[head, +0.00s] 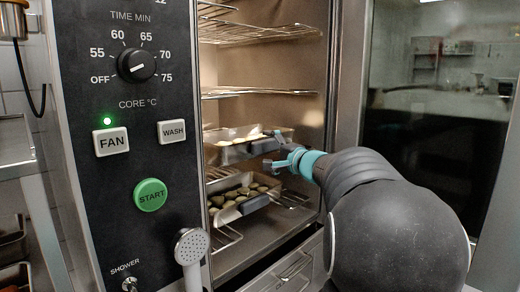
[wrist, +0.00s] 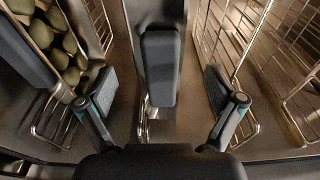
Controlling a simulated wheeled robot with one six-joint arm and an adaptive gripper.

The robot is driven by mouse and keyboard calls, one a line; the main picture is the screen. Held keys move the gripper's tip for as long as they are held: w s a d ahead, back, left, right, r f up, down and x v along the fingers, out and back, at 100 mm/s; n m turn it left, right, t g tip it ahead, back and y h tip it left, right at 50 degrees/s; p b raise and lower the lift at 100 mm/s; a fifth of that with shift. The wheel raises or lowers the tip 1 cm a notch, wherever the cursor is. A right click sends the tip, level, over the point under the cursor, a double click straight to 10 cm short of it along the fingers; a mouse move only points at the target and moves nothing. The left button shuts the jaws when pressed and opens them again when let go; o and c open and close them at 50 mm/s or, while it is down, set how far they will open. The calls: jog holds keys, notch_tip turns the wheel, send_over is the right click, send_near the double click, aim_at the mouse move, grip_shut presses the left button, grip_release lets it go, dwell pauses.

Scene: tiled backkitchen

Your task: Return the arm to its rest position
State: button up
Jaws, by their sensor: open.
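My arm (head: 370,215) reaches from the lower right into the open oven. My gripper (head: 280,151) is at the arm's end, just right of the upper tray and above the right end of the lower tray. The upper metal tray (head: 225,158) holds pale pieces. The lower tray (head: 254,204) holds several rounded greenish-brown pieces, and similar pieces (wrist: 65,50) show at the upper left of the wrist view. Whether a finger touches the upper tray cannot be told.
Wire racks (head: 258,93) cross the oven above the trays, and rack wires (wrist: 300,50) fill the wrist view's right side. The control panel (head: 135,120) stands left of the opening, with a shower head (head: 191,246) in front. A glass door (head: 435,100) is at the right.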

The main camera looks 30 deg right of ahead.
jog(key=s+d, duration=0.1)
jog(key=s, duration=0.6)
jog(key=shift+d, duration=0.15)
notch_tip(320, 180, up, 8)
jog(key=p, duration=0.4)
dwell(0.4)
jog(key=shift+s+d, duration=0.1)
jog(key=s+d+b, duration=0.2)
jog(key=s, duration=0.5)
jog(key=s+d+b, duration=0.2)
jog(key=s+d, duration=0.1)
jog(key=s, duration=0.5)
jog(key=shift+d, duration=0.15)
dwell(0.3)
